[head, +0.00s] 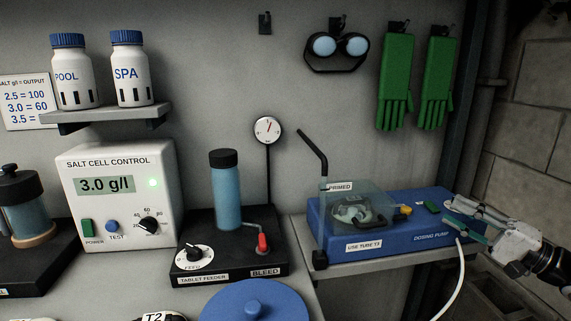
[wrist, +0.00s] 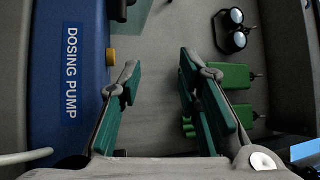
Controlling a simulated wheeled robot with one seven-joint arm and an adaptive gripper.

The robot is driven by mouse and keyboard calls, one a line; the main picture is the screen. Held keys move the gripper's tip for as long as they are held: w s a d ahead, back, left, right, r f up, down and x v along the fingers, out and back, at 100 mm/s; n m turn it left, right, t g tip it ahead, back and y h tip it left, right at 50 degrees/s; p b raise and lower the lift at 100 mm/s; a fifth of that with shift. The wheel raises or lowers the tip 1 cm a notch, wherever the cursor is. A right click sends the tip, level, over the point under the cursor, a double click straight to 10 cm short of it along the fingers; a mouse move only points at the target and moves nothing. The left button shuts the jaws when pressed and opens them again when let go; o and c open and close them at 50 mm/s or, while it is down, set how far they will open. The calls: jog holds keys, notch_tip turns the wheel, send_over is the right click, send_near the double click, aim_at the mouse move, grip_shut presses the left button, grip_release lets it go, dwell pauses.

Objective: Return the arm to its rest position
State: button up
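My gripper (head: 460,219) is at the right of the head view, at the right end of the blue dosing pump (head: 385,232). In the wrist view my gripper (wrist: 158,72) shows two green-padded fingers spread apart, with nothing between them. The dosing pump (wrist: 70,75) stands along the left of that view, beside the left finger. Whether a finger touches the pump, I cannot tell. My arm reaches in from the right edge of the head view.
Green gloves (head: 397,80) and goggles (head: 338,47) hang on the wall above. A white hose (head: 459,275) hangs in front of the pump's shelf. The tablet feeder (head: 228,245) and salt cell control box (head: 118,195) stand to the left. A concrete-block wall (head: 530,130) is at right.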

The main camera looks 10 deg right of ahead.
jog(key=a+r+n+g+y, duration=0.25)
jog(key=a+g, duration=0.45)
jog(key=a, duration=0.7)
jog(key=s+a+n+g+h, duration=0.5)
jog(key=s+a+g+h, duration=0.4)
jog(key=s+a, duration=0.85)
jog(key=s+d+f+n+t+h, duration=0.1)
jog(key=s+d+f+h, duration=0.15)
jog(key=s, duration=0.25)
jog(key=s+d+f+h, duration=0.1)
jog(key=s+d+h, duration=0.1)
jog(key=s+h, duration=0.25)
notch_tip(320, 180, up, 16)
jog(key=t+p, duration=0.3)
jog(key=p, duration=1)
jog(key=shift+s+d+f, duration=0.2)
jog(key=shift+f, duration=0.05)
jog(key=shift+y, duration=0.25)
